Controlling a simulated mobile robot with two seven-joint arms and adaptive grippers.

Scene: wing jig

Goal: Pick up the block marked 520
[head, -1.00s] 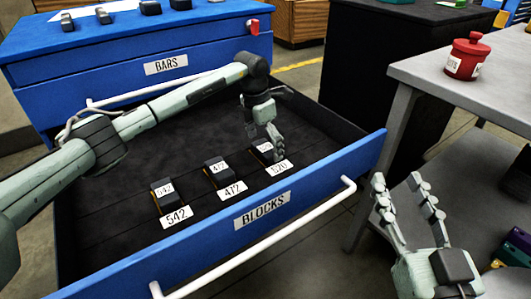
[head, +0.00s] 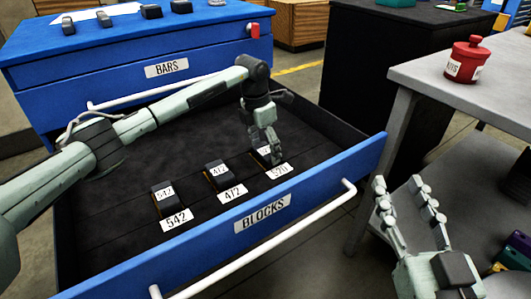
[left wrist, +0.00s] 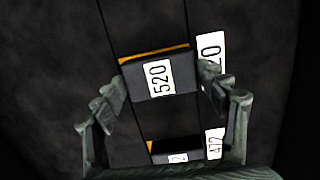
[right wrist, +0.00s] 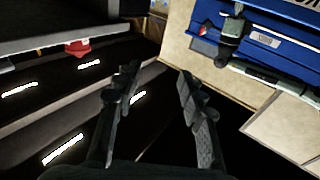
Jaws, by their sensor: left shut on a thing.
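The block marked 520 (left wrist: 181,79) is dark with a white label and an orange edge. In the left wrist view it lies between the fingers of my left gripper (left wrist: 167,92), which touch its two ends. In the head view my left gripper (head: 268,150) reaches down into the open drawer and partly hides the block (head: 259,156). The block's drawer label 520 (head: 280,171) lies just in front of it. My right gripper (head: 408,188) is open and empty to the right of the drawer; it also shows open in the right wrist view (right wrist: 158,80).
Blocks 472 (head: 218,178) and 542 (head: 163,201) sit in the same drawer, to the left. The drawer front (head: 270,217) has a white handle (head: 265,245). A grey table (head: 470,95) with a red canister (head: 467,60) stands at the right.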

